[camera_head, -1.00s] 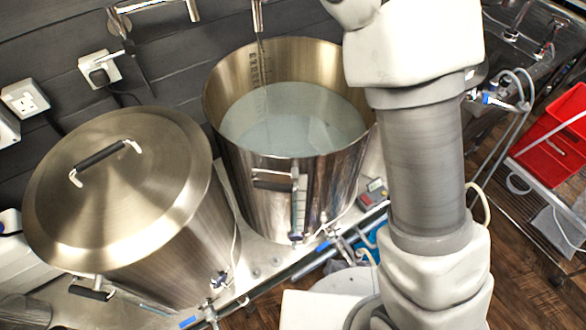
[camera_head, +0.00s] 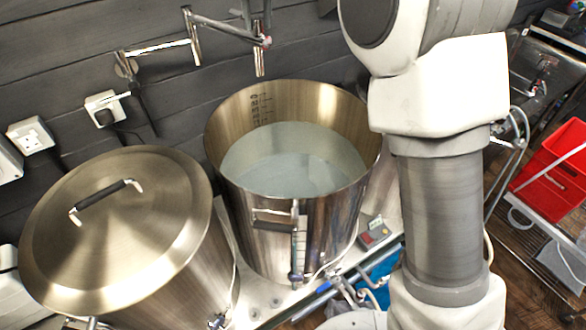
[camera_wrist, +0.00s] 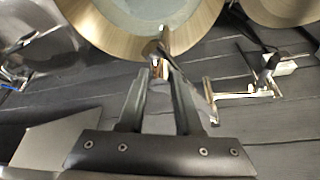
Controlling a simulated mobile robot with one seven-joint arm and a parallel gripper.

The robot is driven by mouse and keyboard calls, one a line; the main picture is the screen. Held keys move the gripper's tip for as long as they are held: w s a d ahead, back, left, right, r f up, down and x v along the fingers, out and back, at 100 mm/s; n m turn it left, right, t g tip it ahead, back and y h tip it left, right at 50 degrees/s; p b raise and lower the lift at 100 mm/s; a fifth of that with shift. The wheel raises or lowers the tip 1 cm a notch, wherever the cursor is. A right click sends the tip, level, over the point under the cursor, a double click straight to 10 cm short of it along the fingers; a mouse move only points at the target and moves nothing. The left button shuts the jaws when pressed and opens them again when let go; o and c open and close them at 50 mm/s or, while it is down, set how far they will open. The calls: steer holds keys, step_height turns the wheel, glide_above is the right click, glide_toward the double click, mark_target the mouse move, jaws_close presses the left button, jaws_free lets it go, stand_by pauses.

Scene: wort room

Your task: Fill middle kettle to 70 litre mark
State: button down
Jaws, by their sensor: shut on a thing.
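The middle kettle (camera_head: 330,220) is a steel pot standing open, with pale water (camera_head: 295,160) inside, below its rim. Dark volume marks (camera_head: 262,108) show on its far inner wall above the water; their figures are too small to read. The tap spout (camera_head: 260,62) hangs over the kettle's back rim, and I see no clear stream from it. In the wrist view my gripper (camera_wrist: 160,72) is shut on the metal tap spout at the kettle's rim; the kettle (camera_wrist: 205,20) and its water (camera_wrist: 150,10) show beyond. The exact grip is partly hidden.
A lidded kettle (camera_head: 115,225) stands close on the left. The wall pipe (camera_head: 160,47) and sockets (camera_head: 104,108) are behind. A small box with a red display (camera_head: 374,232) sits right of the kettle. A red crate (camera_head: 550,165) is at far right.

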steer(key=shift+n+y, duration=0.4)
steer(key=shift+n, duration=0.6)
steer(key=c, duration=0.5)
jaws_free()
steer(key=v, duration=0.8)
steer(key=p+v, duration=0.1)
steer(key=v, duration=0.8)
steer(key=shift+w+r, duration=0.15)
steer(key=shift+r, duration=0.15)
steer(key=s+d+f+m+h+b, duration=0.1)
steer(key=s+d+f+b, duration=0.1)
steer(key=s+d+f, duration=0.4)
steer(key=s+d+f+m+b, duration=0.1)
steer(key=s+d+f+b, duration=0.15)
steer(key=s+d, duration=0.4)
steer(key=s+d+f+m+b, duration=0.1)
steer(key=s+d+f, duration=0.2)
steer(key=s+f, duration=0.2)
steer(key=s+d+f+m+b, duration=0.1)
steer(key=s+d+f, duration=0.3)
steer(key=f, duration=0.5)
steer(key=s+d+f+m+t+h+b, duration=0.1)
steer(key=s+d+f, duration=0.3)
steer(key=f, duration=0.4)
steer(key=shift+s+d+f, duration=0.1)
steer(key=shift+s+d, duration=0.1)
steer(key=shift+s, duration=0.65)
